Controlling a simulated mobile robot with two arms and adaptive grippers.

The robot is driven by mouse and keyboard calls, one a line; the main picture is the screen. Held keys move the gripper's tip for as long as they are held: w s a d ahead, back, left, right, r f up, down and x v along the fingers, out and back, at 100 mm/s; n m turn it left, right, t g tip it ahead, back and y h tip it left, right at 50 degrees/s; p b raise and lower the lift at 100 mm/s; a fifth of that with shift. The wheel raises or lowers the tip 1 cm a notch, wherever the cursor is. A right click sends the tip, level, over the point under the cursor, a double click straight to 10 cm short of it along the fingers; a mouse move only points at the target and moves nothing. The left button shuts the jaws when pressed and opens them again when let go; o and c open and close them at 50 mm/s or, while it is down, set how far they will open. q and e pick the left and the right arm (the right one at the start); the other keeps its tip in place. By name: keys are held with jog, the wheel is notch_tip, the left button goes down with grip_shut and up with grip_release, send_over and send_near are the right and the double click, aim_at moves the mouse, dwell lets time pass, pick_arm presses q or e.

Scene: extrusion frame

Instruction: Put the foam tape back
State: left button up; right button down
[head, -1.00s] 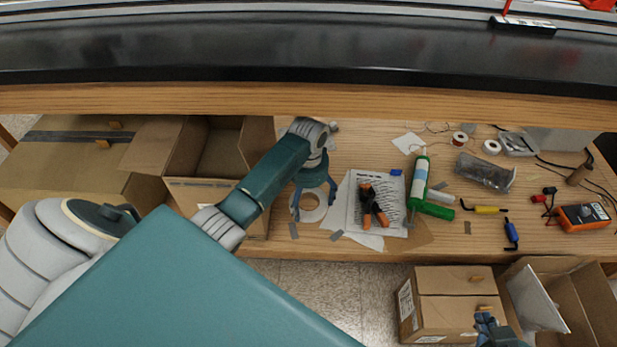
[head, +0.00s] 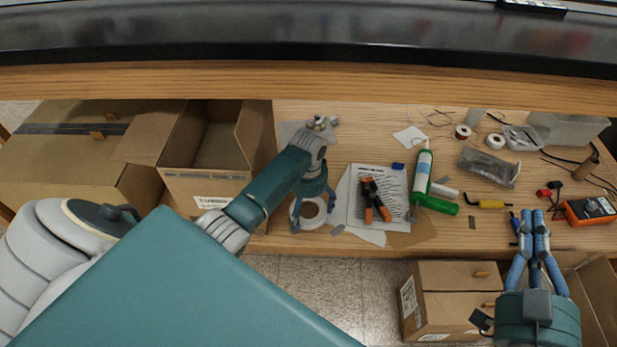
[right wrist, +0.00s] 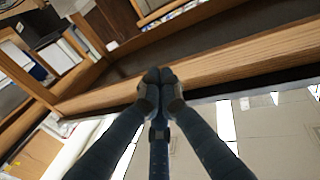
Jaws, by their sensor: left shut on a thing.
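The foam tape looks to be the white roll (head: 308,224) near the front edge of the wooden bench, left of the printed sheet. My left gripper (head: 313,208) points down at it and is shut on it, with fingers at its rim that partly cover it. I cannot tell whether the roll touches the bench. My right gripper (head: 532,220) is at the right, with its fingers pointing at the bench's front edge. In the right wrist view the fingertips (right wrist: 160,78) meet with nothing seen between them.
An open cardboard box (head: 215,185) stands left of the tape. Pliers (head: 374,200) lie on the printed sheet, with a green caulking tool (head: 422,178) beside them. An orange multimeter (head: 588,210) lies near the right gripper. A dark beam (head: 300,40) runs across the back. More boxes (head: 440,300) stand below.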

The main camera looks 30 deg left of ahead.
pick_arm(q)
notch_tip(320, 180, down, 2)
jog(key=shift+f+b, duration=0.1)
jog(key=shift+b, duration=0.25)
pick_arm(e)
jog(key=r+t, duration=0.1)
jog(key=r, duration=0.1)
jog(key=r+t, duration=0.1)
jog(key=r, duration=0.1)
jog(key=s+r+t, duration=0.1)
jog(key=shift+a+r+y, duration=0.2)
jog(key=shift+r+y, duration=0.1)
jog(key=shift+r, duration=0.1)
pick_arm(q)
jog(key=shift+f, duration=0.2)
jog(key=o, duration=1)
pick_arm(e)
jog(key=shift+r, duration=0.15)
pick_arm(q)
jog(key=shift+r, duration=0.1)
